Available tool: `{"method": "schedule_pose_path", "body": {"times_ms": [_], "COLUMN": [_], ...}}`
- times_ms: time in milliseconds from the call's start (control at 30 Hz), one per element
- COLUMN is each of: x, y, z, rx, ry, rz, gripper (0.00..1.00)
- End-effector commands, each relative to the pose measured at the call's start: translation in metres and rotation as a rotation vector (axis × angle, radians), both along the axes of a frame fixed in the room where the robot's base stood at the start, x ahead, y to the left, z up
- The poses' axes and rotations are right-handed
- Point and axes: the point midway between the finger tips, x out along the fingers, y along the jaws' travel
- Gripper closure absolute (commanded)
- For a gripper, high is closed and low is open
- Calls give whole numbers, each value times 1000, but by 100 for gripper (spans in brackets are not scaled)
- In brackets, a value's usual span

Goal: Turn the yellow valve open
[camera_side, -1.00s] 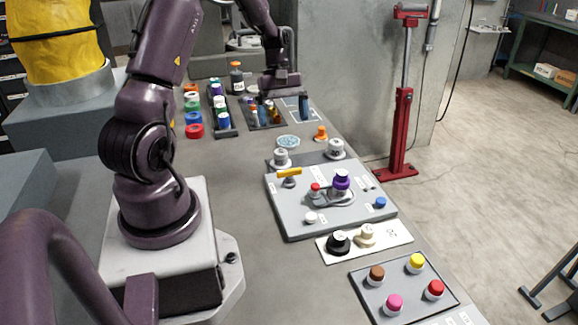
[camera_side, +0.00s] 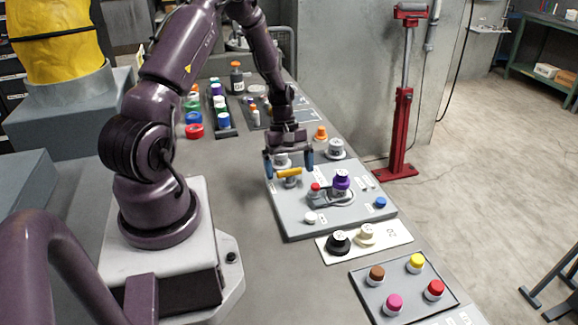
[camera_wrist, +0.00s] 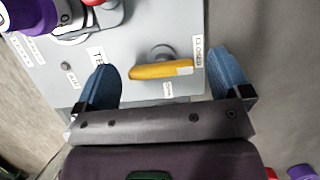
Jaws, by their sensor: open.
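The yellow valve (camera_side: 289,172) is a bar-shaped handle on a grey stem near the far left corner of a grey panel (camera_side: 300,222). In the wrist view the yellow valve (camera_wrist: 161,70) lies nearly crosswise, its right end close to a label reading "CLOSED" and another label below it. My gripper (camera_side: 289,162) is open above the valve, with a blue fingertip to either side of it. In the wrist view my gripper (camera_wrist: 165,82) has the handle between its spread blue fingers, and no contact is visible.
The panel also carries a purple knob (camera_side: 341,181), a red button (camera_side: 315,188), a white button (camera_side: 310,217) and a blue button (camera_side: 380,202). White-grey knobs (camera_side: 336,147) stand just behind it. Black and cream knobs (camera_side: 365,236) sit in front.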

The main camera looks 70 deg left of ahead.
Motion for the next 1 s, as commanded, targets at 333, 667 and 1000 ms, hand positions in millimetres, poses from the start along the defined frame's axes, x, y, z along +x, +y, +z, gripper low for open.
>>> {"method": "schedule_pose_path", "body": {"times_ms": [333,667,1000], "x": [0,0,1], "y": [0,0,0], "z": [0,0,0], "rx": [0,0,0], "ry": [0,1,2], "rz": [0,-30,-239], "gripper": [50,54,53]}}
